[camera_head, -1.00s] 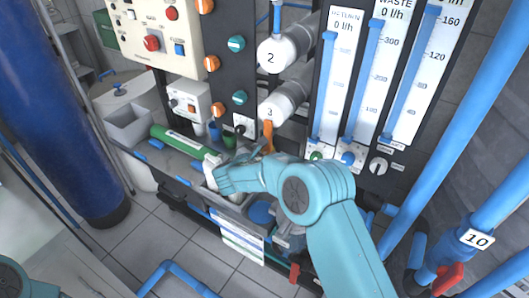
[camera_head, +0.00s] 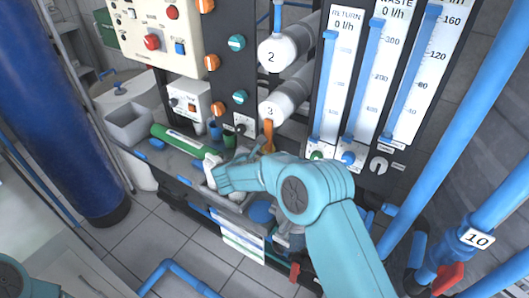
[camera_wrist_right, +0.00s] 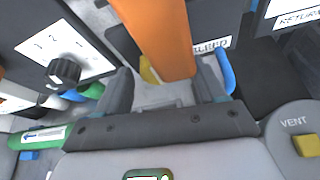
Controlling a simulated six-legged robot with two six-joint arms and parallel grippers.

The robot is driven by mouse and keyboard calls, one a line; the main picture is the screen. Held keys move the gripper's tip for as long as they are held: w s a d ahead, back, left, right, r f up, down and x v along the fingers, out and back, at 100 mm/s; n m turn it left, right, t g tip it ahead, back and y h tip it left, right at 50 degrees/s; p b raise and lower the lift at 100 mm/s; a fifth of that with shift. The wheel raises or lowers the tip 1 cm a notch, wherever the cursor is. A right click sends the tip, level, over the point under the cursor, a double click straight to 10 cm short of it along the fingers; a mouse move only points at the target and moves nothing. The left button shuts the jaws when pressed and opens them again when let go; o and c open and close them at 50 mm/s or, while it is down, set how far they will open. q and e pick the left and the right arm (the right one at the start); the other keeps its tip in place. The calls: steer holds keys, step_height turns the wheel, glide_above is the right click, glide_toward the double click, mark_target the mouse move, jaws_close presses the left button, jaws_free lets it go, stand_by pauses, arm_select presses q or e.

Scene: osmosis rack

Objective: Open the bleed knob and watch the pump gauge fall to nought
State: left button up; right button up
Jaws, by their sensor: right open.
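A label reading BLEED (camera_wrist_right: 210,46) shows in the right wrist view, partly covered. An orange bar (camera_wrist_right: 160,38) runs down beside it, between the fingers of my right gripper (camera_wrist_right: 165,88). The fingers are apart, one on each side of the bar, and I cannot tell whether they touch it. A small yellow part (camera_wrist_right: 148,70) shows behind the bar. I cannot make out the pump gauge. My left gripper is out of view.
A black knob (camera_wrist_right: 65,72) on a numbered white plate is left of the gripper. A yellow VENT button (camera_wrist_right: 308,145) is at right. In the head view, flow meters (camera_head: 340,80) stand behind, a green cylinder (camera_head: 178,140) lies left, and a blue pipe (camera_head: 460,120) crosses at right.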

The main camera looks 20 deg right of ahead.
steer(key=b+v, duration=0.2)
steer(key=v, duration=1.4)
steer(key=shift+r, duration=0.1)
steer(key=s+d+f+m+g+y, duration=0.1)
steer(key=s+f+m+g+y, duration=0.2)
steer(key=s+f, duration=0.5)
steer(key=s+d+f+m+g+y, duration=0.1)
steer(key=s+f+g+y, duration=0.3)
steer(key=f, duration=0.9)
steer(key=s+a+f+m+g+y, duration=0.1)
steer(key=s+f+m+y, duration=0.2)
steer(key=s+m, duration=0.6)
steer(key=s+a+f+m+y, duration=0.1)
steer(key=s+f+m+y, duration=0.3)
steer(key=m, duration=0.9)
steer(key=shift+s+f+m+g, duration=0.35)
steer(key=shift+s+f, duration=1.1)
steer(key=shift+s, duration=0.95)
